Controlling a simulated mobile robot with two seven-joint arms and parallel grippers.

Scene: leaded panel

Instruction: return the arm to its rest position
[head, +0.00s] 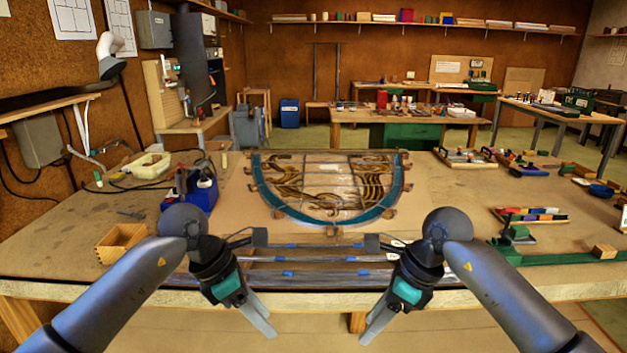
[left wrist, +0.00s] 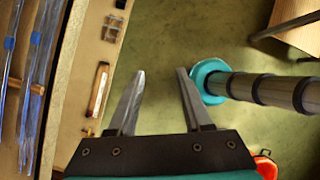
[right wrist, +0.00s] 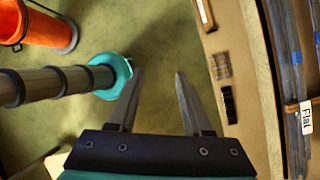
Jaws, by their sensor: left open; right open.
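My left gripper (head: 262,318) hangs in front of the bench's front edge in the head view, jaws apart and empty. Its two fingers (left wrist: 160,100) show in the left wrist view with only floor between them. My right gripper (head: 377,318) hangs in the same way, mirrored, jaws apart and empty. Its fingers (right wrist: 157,100) show in the right wrist view over bare floor. Both arms are bent down at the wrist and stay clear of the bench. The leaded panel (head: 330,190), a half-round with a blue border, lies on the bench beyond both grippers.
The workbench (head: 450,215) fills the middle. Lead strips (head: 320,272) with blue marks lie along its front edge. A blue tool holder (head: 190,190) and a wooden box (head: 122,242) stand left. A green rail (head: 560,257) lies right.

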